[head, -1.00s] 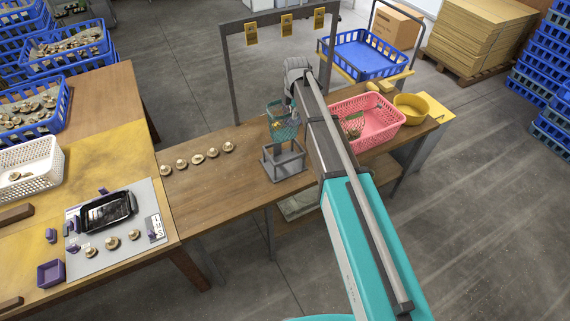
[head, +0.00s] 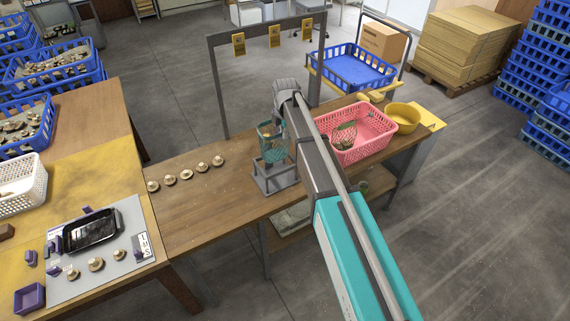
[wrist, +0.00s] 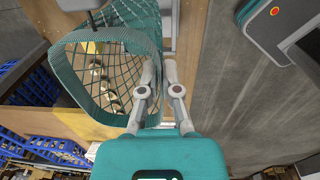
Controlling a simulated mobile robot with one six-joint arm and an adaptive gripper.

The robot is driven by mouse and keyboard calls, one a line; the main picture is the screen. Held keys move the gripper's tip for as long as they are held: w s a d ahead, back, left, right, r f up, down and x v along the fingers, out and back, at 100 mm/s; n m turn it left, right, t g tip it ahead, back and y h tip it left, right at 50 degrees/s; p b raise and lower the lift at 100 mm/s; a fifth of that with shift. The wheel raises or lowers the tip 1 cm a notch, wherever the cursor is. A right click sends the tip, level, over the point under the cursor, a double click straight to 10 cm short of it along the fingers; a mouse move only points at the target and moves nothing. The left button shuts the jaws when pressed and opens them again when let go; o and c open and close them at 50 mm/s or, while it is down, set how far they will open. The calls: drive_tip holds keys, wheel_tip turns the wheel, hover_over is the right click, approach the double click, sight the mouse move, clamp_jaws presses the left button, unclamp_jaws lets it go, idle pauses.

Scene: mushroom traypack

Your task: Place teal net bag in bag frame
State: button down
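The teal net bag (head: 270,139) hangs upright at my gripper, its bottom just above or at the top of the grey bag frame (head: 272,184) on the wooden bench. I cannot tell whether its bottom is inside the frame. In the wrist view the bag (wrist: 110,38) shows a solid teal rim band and open netting, left of my fingers. My gripper (wrist: 160,66) has its fingertips close together on the near edge of the bag's rim. In the head view my fingertips are hidden by the arm and bag.
A pink basket (head: 372,149) with a green netted thing inside stands right of the frame, with a yellow bowl (head: 403,115) beyond. A row of mushrooms (head: 186,174) lies to the left. A dark gantry (head: 218,90) with yellow tags stands behind the bench.

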wheel_tip(320, 180, down, 9)
drive_tip(key=b, duration=0.8)
drive_tip(key=shift+f+b, duration=0.15)
drive_tip(key=shift+b, duration=0.15)
drive_tip(key=shift+f, duration=0.1)
drive_tip(key=shift+f+b, duration=1.85)
drive_tip(key=shift+b, duration=0.1)
drive_tip(key=shift+f, duration=0.15)
drive_tip(key=c, duration=0.8)
unclamp_jaws()
drive_tip(key=shift+r, duration=0.25)
wheel_tip(320, 180, up, 12)
drive_tip(key=p, duration=1.2)
drive_tip(key=shift+s+d, duration=0.2)
drive_tip(key=shift+s, duration=0.1)
